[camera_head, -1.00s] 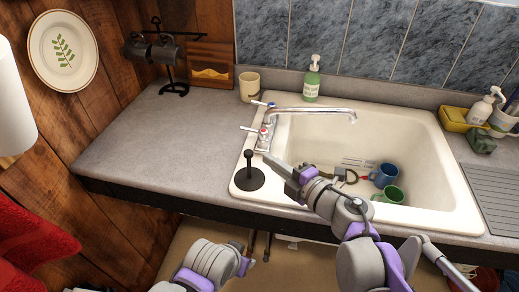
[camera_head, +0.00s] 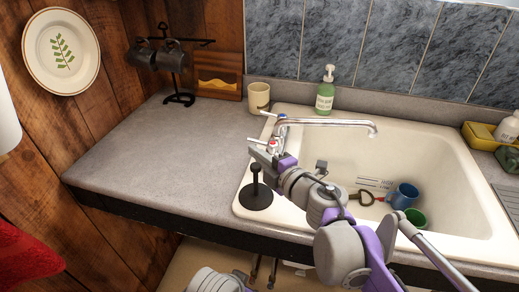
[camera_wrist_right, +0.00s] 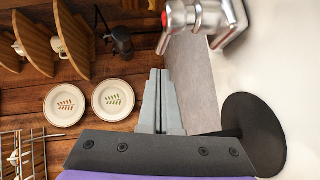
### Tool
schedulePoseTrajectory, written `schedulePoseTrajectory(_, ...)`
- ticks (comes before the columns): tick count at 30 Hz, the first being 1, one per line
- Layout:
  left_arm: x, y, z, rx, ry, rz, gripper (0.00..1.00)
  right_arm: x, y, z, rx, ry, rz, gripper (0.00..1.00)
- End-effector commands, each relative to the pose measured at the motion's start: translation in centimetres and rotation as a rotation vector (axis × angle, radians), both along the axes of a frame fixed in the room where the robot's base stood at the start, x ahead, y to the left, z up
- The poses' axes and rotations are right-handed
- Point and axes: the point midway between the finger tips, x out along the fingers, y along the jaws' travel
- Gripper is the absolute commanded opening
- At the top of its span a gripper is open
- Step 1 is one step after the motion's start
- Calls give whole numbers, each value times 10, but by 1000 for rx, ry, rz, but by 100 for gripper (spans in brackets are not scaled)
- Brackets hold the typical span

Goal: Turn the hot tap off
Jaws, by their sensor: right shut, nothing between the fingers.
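The chrome tap stands at the sink's back left corner, its long spout (camera_head: 340,122) reaching right over the basin. The hot handle (camera_head: 271,144) has a red mark and a lever pointing left. The cold handle (camera_head: 281,117) with a blue mark is behind it. My right gripper (camera_head: 256,156) is shut and empty, just in front of and below the hot lever; I cannot tell whether they touch in the head view. In the right wrist view the shut fingertips (camera_wrist_right: 160,72) are apart from the tap body (camera_wrist_right: 205,18), whose red mark shows. Only part of my left arm shows, at the bottom edge.
A black plunger-like object (camera_head: 256,192) stands on the sink rim, close below my right gripper. A beige cup (camera_head: 259,97) and a green soap bottle (camera_head: 325,92) stand behind the tap. Blue (camera_head: 403,195) and green (camera_head: 414,218) mugs lie in the basin.

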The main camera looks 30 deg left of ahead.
Motion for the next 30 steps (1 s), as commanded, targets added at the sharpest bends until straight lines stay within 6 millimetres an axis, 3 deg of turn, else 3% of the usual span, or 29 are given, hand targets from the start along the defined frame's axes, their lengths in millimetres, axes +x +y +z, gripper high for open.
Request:
schedulePoseTrajectory(6, 0, 0, -2, 0, 1, 0, 50, 22, 6, -5, 0, 0, -1, 0)
schedulePoseTrajectory(30, 0, 0, -1, 0, 0, 0, 50, 35, 11, -7, -1, 0, -3, 0)
